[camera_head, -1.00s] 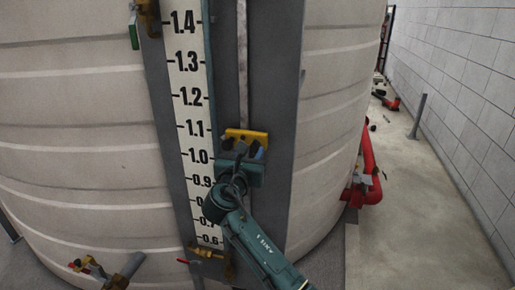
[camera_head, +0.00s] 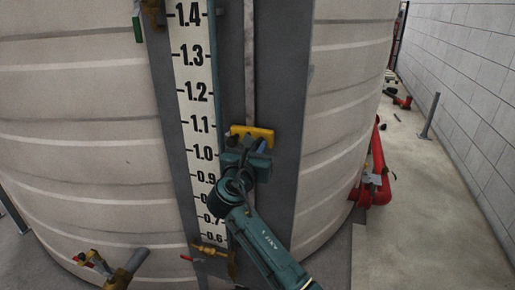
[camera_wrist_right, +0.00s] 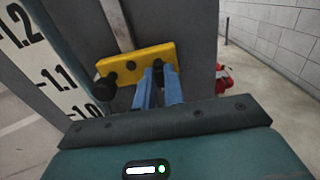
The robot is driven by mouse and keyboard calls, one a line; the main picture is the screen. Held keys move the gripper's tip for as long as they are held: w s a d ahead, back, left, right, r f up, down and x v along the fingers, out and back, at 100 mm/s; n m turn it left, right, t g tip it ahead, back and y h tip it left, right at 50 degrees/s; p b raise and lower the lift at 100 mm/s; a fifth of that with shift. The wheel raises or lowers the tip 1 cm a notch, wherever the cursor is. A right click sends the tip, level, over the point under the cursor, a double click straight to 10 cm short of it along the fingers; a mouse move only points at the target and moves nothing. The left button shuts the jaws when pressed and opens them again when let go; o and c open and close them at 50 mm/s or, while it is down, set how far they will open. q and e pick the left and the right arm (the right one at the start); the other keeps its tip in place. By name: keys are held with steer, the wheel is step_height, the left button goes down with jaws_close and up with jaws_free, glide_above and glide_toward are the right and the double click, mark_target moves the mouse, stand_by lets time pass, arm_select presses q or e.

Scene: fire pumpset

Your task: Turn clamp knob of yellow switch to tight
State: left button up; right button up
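The yellow switch (camera_head: 252,132) is a yellow bar across the pipe on the grey strip beside the level scale. My right gripper (camera_head: 256,146) is just below and in front of the bar. Its two blue fingers (camera_wrist_right: 159,72) point at the bar's right part, close together with a narrow gap. A dark part shows between the fingertips; whether they grip it is unclear. My left gripper is out of view.
The numbered level scale (camera_head: 197,90) runs close left of the arm. The large pale tank (camera_head: 80,120) curves on both sides. A brass valve (camera_head: 210,248) is below. Red pipework (camera_head: 375,185) stands at right, with open floor (camera_head: 430,220) beyond.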

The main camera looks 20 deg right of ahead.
jaws_close()
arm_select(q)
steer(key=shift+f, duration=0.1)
